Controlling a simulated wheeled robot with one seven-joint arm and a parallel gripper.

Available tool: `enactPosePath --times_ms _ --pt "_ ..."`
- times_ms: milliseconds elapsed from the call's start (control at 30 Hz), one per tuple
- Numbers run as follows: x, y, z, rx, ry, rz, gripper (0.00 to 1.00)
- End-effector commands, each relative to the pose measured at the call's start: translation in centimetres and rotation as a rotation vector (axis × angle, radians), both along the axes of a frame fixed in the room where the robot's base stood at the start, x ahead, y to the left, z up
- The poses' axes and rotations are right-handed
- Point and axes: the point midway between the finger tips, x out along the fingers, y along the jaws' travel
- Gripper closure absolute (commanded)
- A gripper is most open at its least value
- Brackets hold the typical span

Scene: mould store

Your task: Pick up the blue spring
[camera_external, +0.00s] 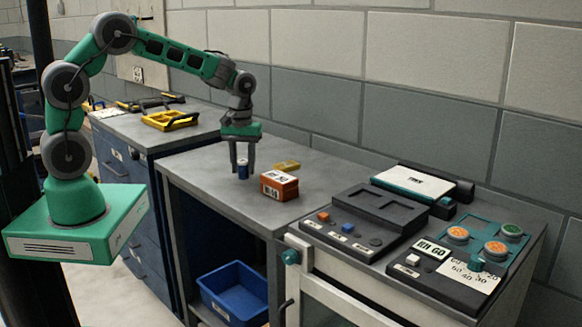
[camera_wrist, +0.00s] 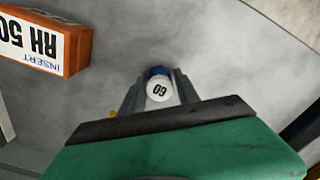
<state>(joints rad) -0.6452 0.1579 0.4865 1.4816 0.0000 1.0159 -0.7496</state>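The blue spring (camera_external: 243,170) is a small upright blue cylinder with a pale top, on or just above the grey worktop. In the wrist view its white end (camera_wrist: 159,91) reads "60", with blue showing behind it. My gripper (camera_external: 243,173) points straight down with one finger on each side of the spring. In the wrist view the fingers (camera_wrist: 159,88) also flank it closely. I cannot tell whether they touch it or a small gap remains.
An orange insert box (camera_external: 279,186) stands just right of the gripper; it also shows in the wrist view (camera_wrist: 45,42). A yellow item (camera_external: 286,165) lies behind it. A blue bin (camera_external: 234,292) is below the worktop. A control panel (camera_external: 365,222) stands to the right.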

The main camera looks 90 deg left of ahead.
Motion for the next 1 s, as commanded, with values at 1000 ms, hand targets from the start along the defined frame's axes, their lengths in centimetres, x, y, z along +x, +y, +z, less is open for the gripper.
enactPosePath --times_ms 1000 --pt "0.1 0.1 1.7 0.002 -0.003 0.0 1.0"
